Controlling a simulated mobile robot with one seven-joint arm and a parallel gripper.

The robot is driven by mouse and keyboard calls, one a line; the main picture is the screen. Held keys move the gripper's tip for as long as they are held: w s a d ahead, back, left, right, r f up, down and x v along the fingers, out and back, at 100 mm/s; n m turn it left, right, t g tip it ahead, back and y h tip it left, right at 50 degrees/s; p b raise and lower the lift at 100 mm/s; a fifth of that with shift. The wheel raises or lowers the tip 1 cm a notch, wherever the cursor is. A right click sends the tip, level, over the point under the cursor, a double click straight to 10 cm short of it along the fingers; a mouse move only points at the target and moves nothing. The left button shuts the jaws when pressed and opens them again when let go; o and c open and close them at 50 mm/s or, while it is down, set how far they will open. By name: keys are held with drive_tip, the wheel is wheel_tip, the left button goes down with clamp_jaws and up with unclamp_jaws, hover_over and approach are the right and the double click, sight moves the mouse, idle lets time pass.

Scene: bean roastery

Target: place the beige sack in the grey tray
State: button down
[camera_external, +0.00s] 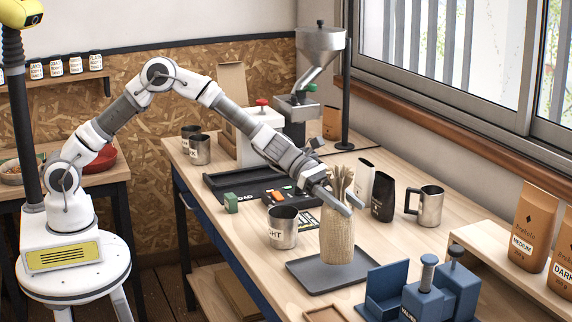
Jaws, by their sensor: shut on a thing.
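The beige sack (338,235) is upright, with its gathered neck pointing up. My gripper (350,204) reaches in from the upper left and is shut on the sack near its neck, with a finger showing across the front. The grey tray (306,279) is a flat, dark grey tray near the table's front edge. The sack's bottom shows over the tray's middle to right part. I cannot tell whether it touches the tray's surface or hangs just above it.
A metal cup (282,228) stands just behind and left of the tray. Blue blocks with tampers (428,290) stand close on its right. A black pouch (383,197) and a steel mug (430,207) stand behind. A wooden frame (325,314) lies in front.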

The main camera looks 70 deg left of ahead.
sight(355, 227)
drive_tip(key=shift+f, duration=1.8)
drive_tip(key=shift+f+b, duration=0.2)
drive_tip(key=shift+b, duration=0.15)
drive_tip(key=shift+c, duration=1.8)
unclamp_jaws()
